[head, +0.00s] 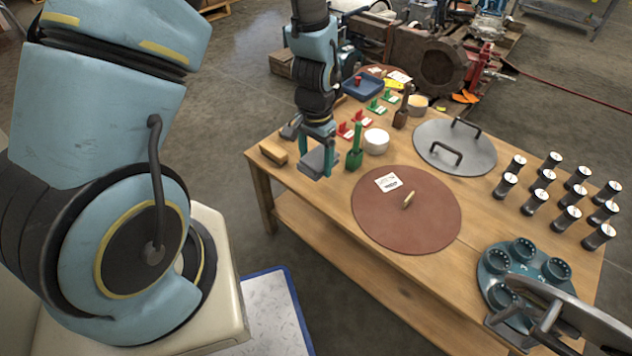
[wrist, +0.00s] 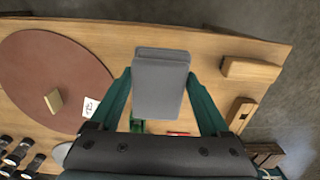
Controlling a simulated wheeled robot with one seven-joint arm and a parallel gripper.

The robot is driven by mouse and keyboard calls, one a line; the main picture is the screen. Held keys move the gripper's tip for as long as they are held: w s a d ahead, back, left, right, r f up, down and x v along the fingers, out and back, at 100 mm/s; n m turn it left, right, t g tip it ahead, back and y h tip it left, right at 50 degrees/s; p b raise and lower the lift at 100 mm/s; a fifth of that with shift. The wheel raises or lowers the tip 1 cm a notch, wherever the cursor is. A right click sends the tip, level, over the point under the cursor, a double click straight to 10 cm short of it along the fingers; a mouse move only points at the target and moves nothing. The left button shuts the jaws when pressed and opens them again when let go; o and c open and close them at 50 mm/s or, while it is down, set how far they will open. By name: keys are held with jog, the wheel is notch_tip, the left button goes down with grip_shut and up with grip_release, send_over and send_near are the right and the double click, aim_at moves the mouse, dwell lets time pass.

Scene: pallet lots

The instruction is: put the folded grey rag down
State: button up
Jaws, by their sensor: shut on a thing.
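The folded grey rag (wrist: 160,88) is a thick grey pad between the green fingers of my gripper (wrist: 162,95) in the wrist view. My gripper is shut on it. In the head view the rag (head: 318,162) hangs under my gripper (head: 318,148), near the left end of the wooden table (head: 330,208). The rag seems to be above the table, but I cannot tell the exact gap.
A round brown mat (head: 390,225) with a card and a small wooden piece lies to the right. A wooden block (head: 273,152) sits at the table's left edge. A green-handled tool (head: 355,152) and a white bowl (head: 376,141) stand close by. Several black cylinders (head: 535,199) stand farther right.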

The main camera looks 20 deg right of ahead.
aim_at(315, 185)
jog(key=shift+f+b, duration=0.45)
jog(key=shift+f, duration=2.5)
jog(key=shift+f, duration=0.1)
jog(key=o, duration=1.3)
